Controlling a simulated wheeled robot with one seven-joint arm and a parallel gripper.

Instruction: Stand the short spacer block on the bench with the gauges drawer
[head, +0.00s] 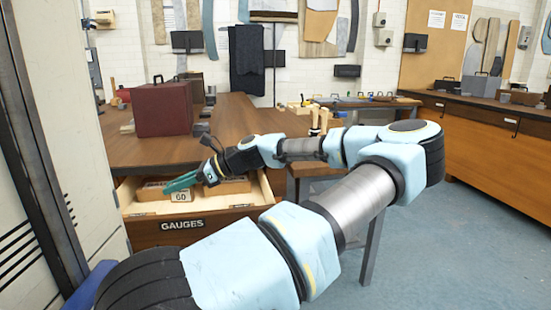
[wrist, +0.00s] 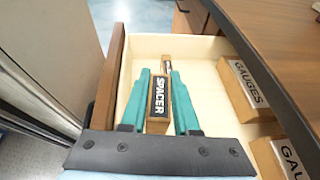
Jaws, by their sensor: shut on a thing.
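My gripper (wrist: 157,76) has its two teal fingers closed on the sides of a narrow wooden block labelled SPACER (wrist: 158,125), inside the open drawer. In the head view my gripper (head: 170,187) reaches low into the gauges drawer (head: 190,225), whose front carries a GAUGES label. A small tag reading 60 (head: 180,197) shows just under the fingers. I cannot tell whether the spacer block touches the drawer floor. The bench (head: 160,152) has a brown top above the drawer; its edge (wrist: 262,32) also shows in the wrist view.
Wooden blocks labelled GAUGES (wrist: 242,92) lie along the drawer's right side in the wrist view. A dark red box (head: 163,108) stands on the bench top. A pale cabinet (head: 75,130) stands close on the left.

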